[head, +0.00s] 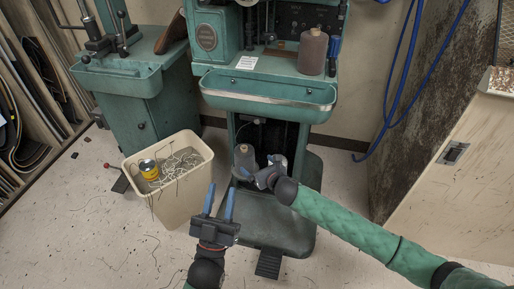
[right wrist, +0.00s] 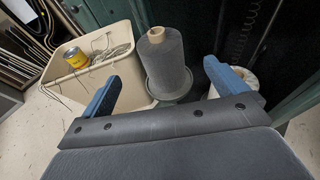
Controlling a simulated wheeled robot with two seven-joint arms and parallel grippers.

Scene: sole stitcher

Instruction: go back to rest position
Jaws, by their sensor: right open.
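My left gripper (head: 220,187) is open and empty, low in the middle of the head view, just right of the cream bin. Its two blue fingers point away from me and stand apart. My right gripper (head: 257,167) is in front of the green machine's lower opening. In the right wrist view its blue fingers (right wrist: 162,76) are wide apart with nothing gripped. A grey thread cone (right wrist: 167,66) stands upright beyond them, seen between the fingers; it also shows in the head view (head: 244,155). My right arm partly hides the machine's base.
The cream bin (head: 184,207) holds tangled thread and a yellow can (head: 148,169). The green stitching machine (head: 268,91) carries a brown spool (head: 312,51). A whitish spool (head: 279,160) sits beside the grey cone. A wooden cabinet (head: 455,180) is at right. Floor left of the bin is mostly clear.

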